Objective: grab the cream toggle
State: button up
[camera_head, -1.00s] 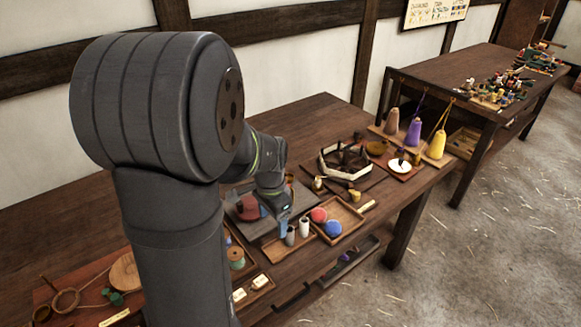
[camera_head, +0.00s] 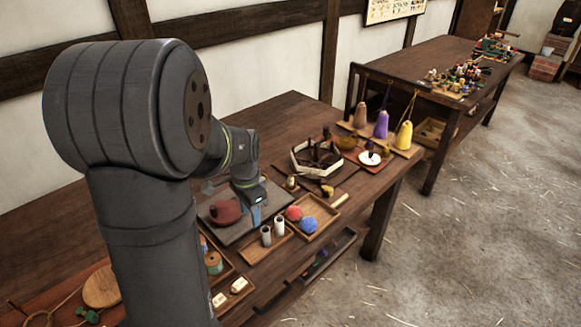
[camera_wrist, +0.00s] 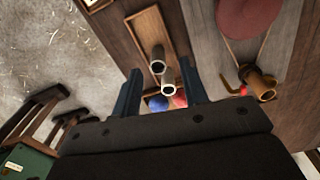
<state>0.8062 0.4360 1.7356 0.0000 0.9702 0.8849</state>
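Two pale upright cylinders stand in a narrow wooden tray (camera_head: 254,251). The one nearer the coloured balls (camera_head: 279,226) looks cream and is probably the cream toggle; it also shows in the wrist view (camera_wrist: 169,88). The other cylinder (camera_head: 266,236) looks slightly greyer and stands beside it, also in the wrist view (camera_wrist: 157,62). My gripper (camera_head: 256,214) is above the bench, just behind the cylinders. In the wrist view its two dark blue fingers (camera_wrist: 160,80) are spread wide with nothing held. The cylinders appear between and beyond them, apart from the fingers.
A red ball (camera_head: 294,213) and a blue ball (camera_head: 308,225) lie in a tray to the right. A dark red round object (camera_head: 225,212) sits on a grey board to the left. Small cream blocks (camera_head: 238,285) lie in a front tray.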

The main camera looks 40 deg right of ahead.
jog(key=w+d+r+m, duration=0.1)
jog(key=w+d+m, duration=0.3)
jog(key=d, duration=0.3)
jog(key=w+d+m, duration=0.3)
jog(key=d+m, duration=0.1)
jog(key=d, duration=0.3)
jog(key=m, duration=0.9)
send_over(291, 177)
notch_tip(291, 177, down, 11)
jog(key=shift+r, duration=0.1)
jog(key=c, duration=0.7)
jog(key=shift+r, duration=3.95)
